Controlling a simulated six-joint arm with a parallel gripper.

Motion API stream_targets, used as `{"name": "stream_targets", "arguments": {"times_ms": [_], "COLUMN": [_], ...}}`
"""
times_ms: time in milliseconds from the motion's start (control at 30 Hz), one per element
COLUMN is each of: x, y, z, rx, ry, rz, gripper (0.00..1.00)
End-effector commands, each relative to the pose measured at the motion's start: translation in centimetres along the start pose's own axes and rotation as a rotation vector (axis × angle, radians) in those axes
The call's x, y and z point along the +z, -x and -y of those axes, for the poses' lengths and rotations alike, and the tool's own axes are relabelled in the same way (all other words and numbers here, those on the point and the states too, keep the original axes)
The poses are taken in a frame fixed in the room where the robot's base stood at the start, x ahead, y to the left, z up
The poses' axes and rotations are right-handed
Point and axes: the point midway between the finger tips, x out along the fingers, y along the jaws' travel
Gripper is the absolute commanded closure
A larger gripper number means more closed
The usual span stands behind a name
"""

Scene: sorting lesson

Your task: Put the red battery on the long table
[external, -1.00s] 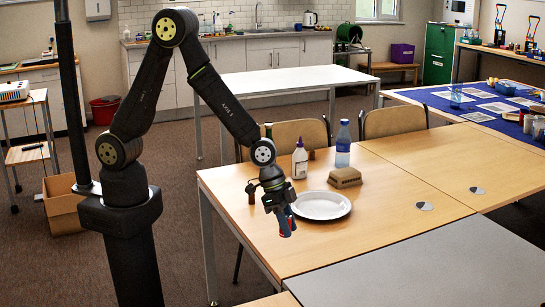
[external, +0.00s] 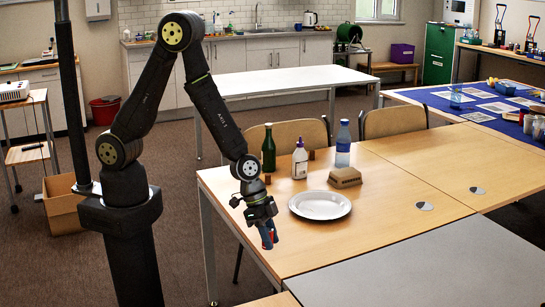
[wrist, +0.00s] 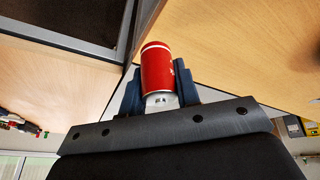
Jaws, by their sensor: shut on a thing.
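My gripper (external: 268,236) is shut on the red battery (wrist: 156,68), a red cylinder with a pale band near its far end and a bare metal near end. In the wrist view the battery stands between the two dark blue fingers. In the external view little of it shows between the fingers, over the left edge of the near wooden table (external: 384,232). A long white table (external: 290,80) stands farther back, in front of the kitchen counter, and its top is bare. The pictures do not settle which table is the long one.
On the wooden table stand a white plate (external: 320,205), a brown block (external: 345,177), a water bottle (external: 342,147), a white bottle (external: 299,160) and a green bottle (external: 268,150). Two chairs are behind it. A grey table (external: 430,265) adjoins in front.

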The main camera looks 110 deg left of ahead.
Motion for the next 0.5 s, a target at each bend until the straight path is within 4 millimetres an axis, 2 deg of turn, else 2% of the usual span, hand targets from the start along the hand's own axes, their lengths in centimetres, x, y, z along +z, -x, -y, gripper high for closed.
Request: {"name": "stream_targets", "arguments": {"times_ms": [100,300,500], "x": [-0.8,-2.9,-4.5], "y": [1.7,6.8,10.6], "z": [-0.1,-0.7,-1.1], "rx": [-0.003,-0.004,-0.003], "ry": [-0.003,-0.003,0.0], "rz": [-0.004,-0.008,-0.005], "gripper": [1.0,1.0,1.0]}}
